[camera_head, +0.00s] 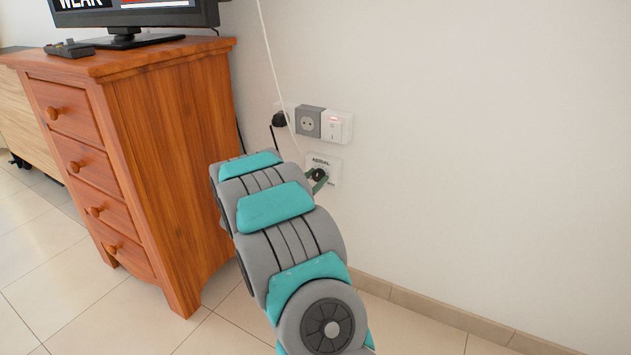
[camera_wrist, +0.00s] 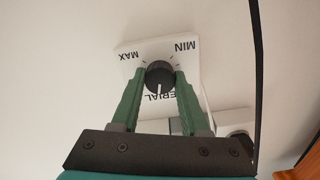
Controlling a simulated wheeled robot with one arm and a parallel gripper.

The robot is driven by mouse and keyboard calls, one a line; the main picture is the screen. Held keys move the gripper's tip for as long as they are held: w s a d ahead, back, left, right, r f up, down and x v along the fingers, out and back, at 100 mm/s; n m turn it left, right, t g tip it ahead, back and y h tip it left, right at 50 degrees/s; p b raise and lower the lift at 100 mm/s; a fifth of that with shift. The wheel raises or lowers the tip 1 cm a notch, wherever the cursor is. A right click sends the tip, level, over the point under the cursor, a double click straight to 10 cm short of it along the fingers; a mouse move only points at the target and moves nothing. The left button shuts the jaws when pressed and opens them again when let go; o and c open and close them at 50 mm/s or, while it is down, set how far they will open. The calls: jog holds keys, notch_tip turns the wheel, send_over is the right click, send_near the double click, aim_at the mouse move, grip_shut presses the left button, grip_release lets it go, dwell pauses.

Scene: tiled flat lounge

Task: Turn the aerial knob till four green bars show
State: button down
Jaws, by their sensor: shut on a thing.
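The aerial knob (camera_wrist: 159,76) is black and round with a pale pointer line. It sits on a white wall plate (camera_wrist: 131,58) marked AERIAL, MIN and MAX. My gripper (camera_wrist: 160,84) has its green fingers shut on the knob, one on each side. In the head view the plate (camera_head: 333,163) is on the wall, and my gripper (camera_head: 318,181) is at the knob (camera_head: 319,175). The TV (camera_head: 133,14) shows only its lower part, with the word "WEAK" cut off and some red beside it. No green bars are visible.
A wooden chest of drawers (camera_head: 165,150) stands left of my arm, with the TV and a dark remote (camera_head: 69,49) on top. A white cord hangs down the wall.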

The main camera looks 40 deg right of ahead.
dwell(0.3)
jog(key=shift+c, duration=2)
grip_release()
jog(key=shift+a, duration=0.1)
jog(key=v, duration=0.7)
jog(key=shift+s+a+p, duration=0.15)
jog(key=shift+a+p, duration=0.1)
jog(key=shift+p, duration=0.15)
